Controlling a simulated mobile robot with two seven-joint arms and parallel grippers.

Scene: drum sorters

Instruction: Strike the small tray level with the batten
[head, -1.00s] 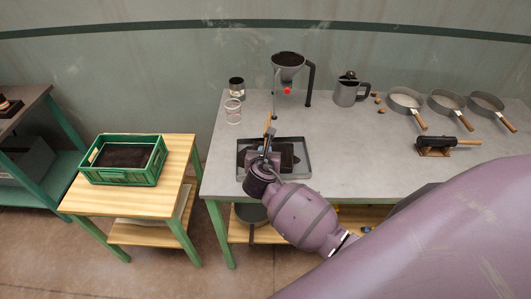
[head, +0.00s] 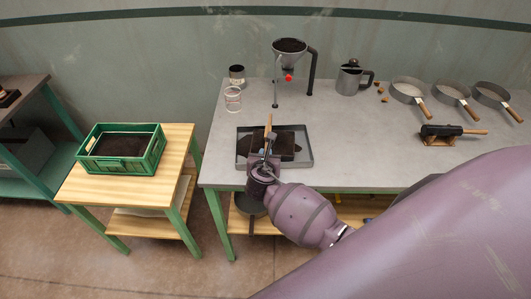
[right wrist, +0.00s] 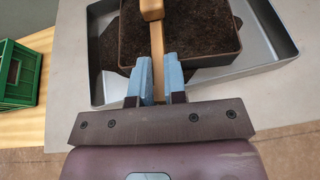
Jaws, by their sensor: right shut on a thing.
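The small tray (right wrist: 240,42) is dark-rimmed and full of dark soil, and sits inside a larger grey tray (right wrist: 278,25) on the grey bench. In the head view the small tray (head: 286,143) is partly hidden behind my right gripper. Its soil looks roughly level with the rim in the wrist view. Some dark soil lies in the grey tray beside it. My right gripper (right wrist: 158,82) is shut on the wooden batten (right wrist: 157,45), which reaches over the small tray's near side. I cannot tell whether the batten touches the soil. My left gripper is out of view.
A green crate of soil (head: 153,160) stands on the wooden side table at left. Behind the trays are a funnel on a stand (head: 290,50), a tin (head: 237,75), a glass jar (head: 232,99) and a metal jug (head: 350,78). Sieves (head: 408,90) and a brush-like tool (head: 440,131) are at right.

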